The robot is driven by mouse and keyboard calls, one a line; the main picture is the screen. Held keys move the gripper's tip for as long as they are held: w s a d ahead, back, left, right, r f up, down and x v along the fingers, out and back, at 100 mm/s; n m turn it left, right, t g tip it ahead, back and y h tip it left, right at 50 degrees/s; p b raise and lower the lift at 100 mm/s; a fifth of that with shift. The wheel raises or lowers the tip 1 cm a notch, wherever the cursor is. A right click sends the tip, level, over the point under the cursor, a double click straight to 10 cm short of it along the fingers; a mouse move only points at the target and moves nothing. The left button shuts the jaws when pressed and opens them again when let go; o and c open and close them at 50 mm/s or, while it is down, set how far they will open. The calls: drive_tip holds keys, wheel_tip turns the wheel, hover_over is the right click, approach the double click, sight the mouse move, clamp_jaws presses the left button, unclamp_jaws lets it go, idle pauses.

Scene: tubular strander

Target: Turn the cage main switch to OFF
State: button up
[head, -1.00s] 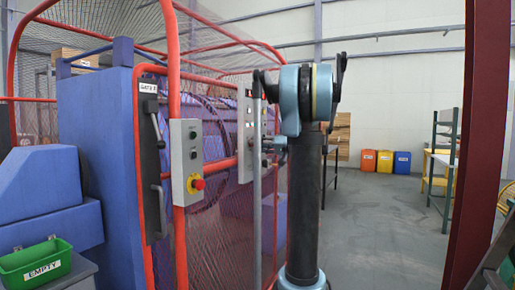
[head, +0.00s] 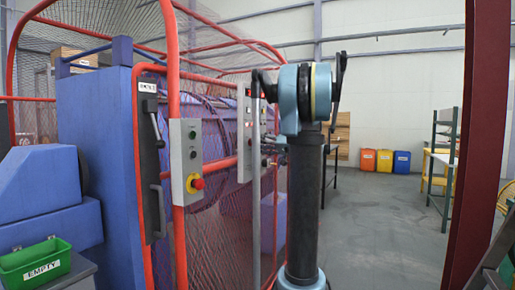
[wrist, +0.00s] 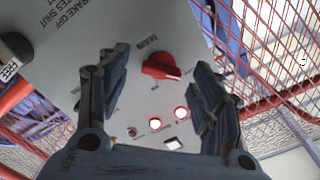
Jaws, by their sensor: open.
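The red rotary switch (wrist: 162,67) sits on a grey control panel (wrist: 85,50) in the wrist view. Its handle lies roughly across the picture, and small labels beside it are too blurred to read. My gripper (wrist: 163,60) is open, with one finger on each side of the switch in the picture. I cannot tell whether either finger touches it. In the head view the panel (head: 244,135) is fixed at the cage, and my gripper (head: 270,148) is close to its right side, partly hidden by the post and my arm.
Lit lamps (wrist: 180,113) are below the switch, and a black knob (wrist: 15,47) is at the left. Red cage mesh (wrist: 280,60) is close on the right. A nearer box (head: 187,160) carries a red emergency button (head: 198,184).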

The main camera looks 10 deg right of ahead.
drive_tip(key=v, duration=1)
drive_tip(key=shift+s+d, duration=0.15)
drive_tip(key=shift+d, duration=0.25)
drive_tip(key=shift+f, duration=0.1)
drive_tip(key=s+a+f+m+g+h, duration=0.1)
drive_tip(key=s+a+f+g+h, duration=0.45)
drive_tip(key=s+a+f, duration=1.1)
drive_tip(key=s+d+f+g+h, duration=0.1)
drive_tip(key=s+d+f+h, duration=0.2)
drive_tip(key=s+f, duration=0.7)
drive_tip(key=s+d+f+g+h, duration=0.2)
drive_tip(key=s+f+h, duration=0.4)
drive_tip(key=s+f, duration=0.4)
wheel_tip(320, 180, down, 2)
drive_tip(key=shift+s+d+f+m, duration=0.15)
drive_tip(key=shift+d+m, duration=0.25)
drive_tip(key=shift+d, duration=0.45)
